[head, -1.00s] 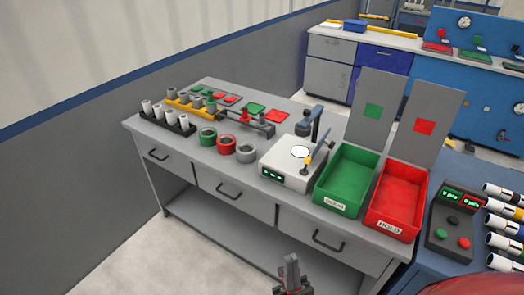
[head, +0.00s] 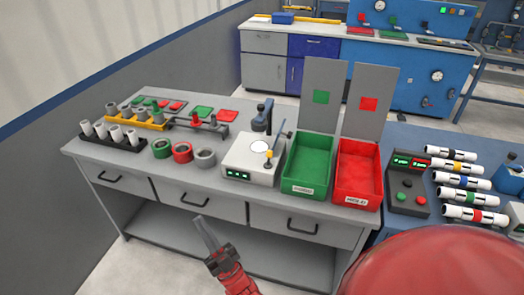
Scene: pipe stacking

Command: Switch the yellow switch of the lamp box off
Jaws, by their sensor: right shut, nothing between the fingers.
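The lamp box (head: 240,166), a white box with a round bright disc on top and a green display on its front, stands on the grey bench just left of the green bin. A small yellow part (head: 269,154), seemingly the switch, is at its top right edge by a thin grey lever; its exact setting is too small to tell. My right gripper (head: 203,226) is shut and empty, in front of the bench and below the lamp box in the picture, well apart from it. My left gripper is out of view.
The green bin (head: 307,190) and red bin (head: 358,200) stand right of the lamp box, with tall grey panels behind. Green, red and grey rings (head: 205,158) lie to its left. A control box (head: 408,207) and banded pipes (head: 465,181) are at right.

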